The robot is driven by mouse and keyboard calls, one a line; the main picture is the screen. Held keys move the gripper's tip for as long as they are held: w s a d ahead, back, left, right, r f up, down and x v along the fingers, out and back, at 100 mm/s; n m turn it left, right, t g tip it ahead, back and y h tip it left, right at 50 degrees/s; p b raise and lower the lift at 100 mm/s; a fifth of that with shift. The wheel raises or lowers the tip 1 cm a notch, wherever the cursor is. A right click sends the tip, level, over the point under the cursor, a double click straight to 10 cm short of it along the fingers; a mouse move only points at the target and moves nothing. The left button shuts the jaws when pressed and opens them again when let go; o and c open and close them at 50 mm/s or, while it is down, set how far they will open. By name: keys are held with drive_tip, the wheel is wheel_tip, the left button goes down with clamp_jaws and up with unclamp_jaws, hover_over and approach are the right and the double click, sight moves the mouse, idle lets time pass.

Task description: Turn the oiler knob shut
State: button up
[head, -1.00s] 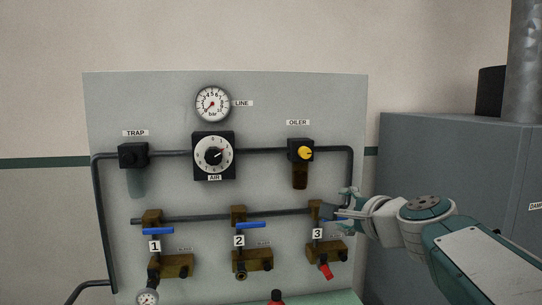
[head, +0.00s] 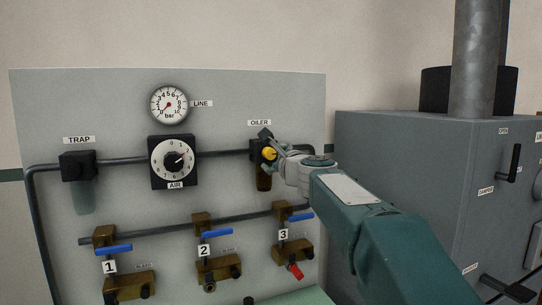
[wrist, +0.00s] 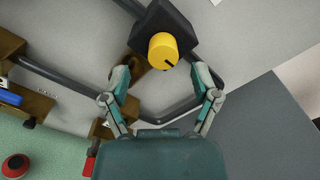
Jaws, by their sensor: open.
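The oiler knob (head: 269,153) is yellow and round, on the front of a black oiler body under the OILER label. In the wrist view the yellow knob (wrist: 163,50) has a dark mark on its face, pointing to the lower right. My gripper (wrist: 162,76) is open, its two fingers apart just short of the knob, with the knob roughly centred between and beyond the tips. In the head view my gripper (head: 276,150) reaches in from the right and partly covers the oiler. I cannot tell whether a finger touches the knob.
The AIR dial (head: 172,162) is left of the oiler, with the LINE gauge (head: 169,104) above. Blue-handled valves, such as number 3's lever (head: 300,217), sit below. A grey cabinet (head: 410,150) stands to the right. A red button (wrist: 16,165) shows in the wrist view.

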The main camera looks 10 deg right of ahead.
sight(270, 155)
drive_tip(key=shift+w+a, duration=0.45)
drive_tip(key=shift+w, duration=0.2)
drive_tip(key=shift+w+a, duration=0.45)
drive_tip(key=shift+w, duration=0.15)
drive_tip(key=shift+w+d, duration=0.2)
drive_tip(key=shift+w, duration=0.15)
drive_tip(key=shift+w+d, duration=0.25)
drive_tip(key=shift+d, duration=0.75)
drive_tip(key=shift+a, duration=0.6)
drive_tip(key=c, duration=0.7)
drive_tip(key=shift+a, duration=0.15)
clamp_jaws()
drive_tip(key=shift+f, duration=0.1)
